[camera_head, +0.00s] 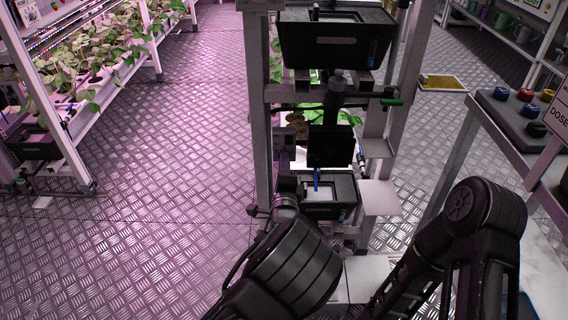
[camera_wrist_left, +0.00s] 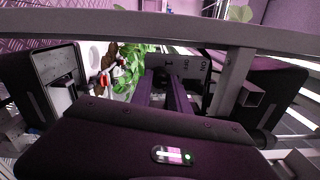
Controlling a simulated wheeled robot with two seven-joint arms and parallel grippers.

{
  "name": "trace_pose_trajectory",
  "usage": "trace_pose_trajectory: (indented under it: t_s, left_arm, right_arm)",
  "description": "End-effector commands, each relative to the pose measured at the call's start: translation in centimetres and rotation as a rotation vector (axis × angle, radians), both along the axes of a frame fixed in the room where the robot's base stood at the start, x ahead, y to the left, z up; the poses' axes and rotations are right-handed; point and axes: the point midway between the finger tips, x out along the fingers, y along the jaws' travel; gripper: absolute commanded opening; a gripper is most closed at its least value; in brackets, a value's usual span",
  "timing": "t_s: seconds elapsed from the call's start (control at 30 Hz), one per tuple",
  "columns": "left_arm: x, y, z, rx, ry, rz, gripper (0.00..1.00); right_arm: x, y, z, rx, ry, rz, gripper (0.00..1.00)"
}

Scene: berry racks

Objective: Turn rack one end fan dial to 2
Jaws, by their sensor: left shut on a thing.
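In the left wrist view a small grey panel (camera_wrist_left: 192,68) with pale markings sits on the rack end. My left gripper (camera_wrist_left: 165,80) reaches up to it with its two dark fingers together over the spot where the dial would be. The fingers cover the dial, so its pointer and setting are hidden. In the head view my left gripper (camera_head: 335,100) is at the rack end (camera_head: 260,110), between the upper black tub (camera_head: 335,50) and the lower tub (camera_head: 345,190). The panel cannot be made out there. My right gripper is out of view; only part of that arm shows at lower right.
Rack posts and crossbars crowd the left gripper; a pale post (camera_wrist_left: 235,75) stands close beside the panel. Green leaves (camera_wrist_left: 128,70) grow behind it. A bench with colored knobs (camera_head: 515,110) stands at right. The patterned floor (camera_head: 170,160) to the left is open.

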Motion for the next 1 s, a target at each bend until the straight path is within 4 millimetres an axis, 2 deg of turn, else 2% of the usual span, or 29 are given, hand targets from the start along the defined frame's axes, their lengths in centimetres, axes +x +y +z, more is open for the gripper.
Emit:
trace_pose_trajectory:
  t_s: [0.37,0.4,0.6,0.63,1.0]
  left_arm:
    - [-0.04,0.02,-0.13,0.004,0.003,0.001,0.00]
    - [-0.04,0.02,-0.13,0.004,0.003,0.001,0.25]
    - [-0.02,0.01,-0.08,0.003,0.002,0.000,0.41]
    - [-0.02,0.01,-0.07,0.003,0.001,0.000,0.43]
    - [-0.61,-0.05,0.00,0.003,0.002,-0.001,0.43]
  right_arm:
    - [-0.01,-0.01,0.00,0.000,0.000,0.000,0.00]
    - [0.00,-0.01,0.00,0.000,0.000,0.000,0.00]
    - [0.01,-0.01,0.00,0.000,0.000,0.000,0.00]
    - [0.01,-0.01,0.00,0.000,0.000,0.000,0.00]
    - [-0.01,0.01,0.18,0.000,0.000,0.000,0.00]
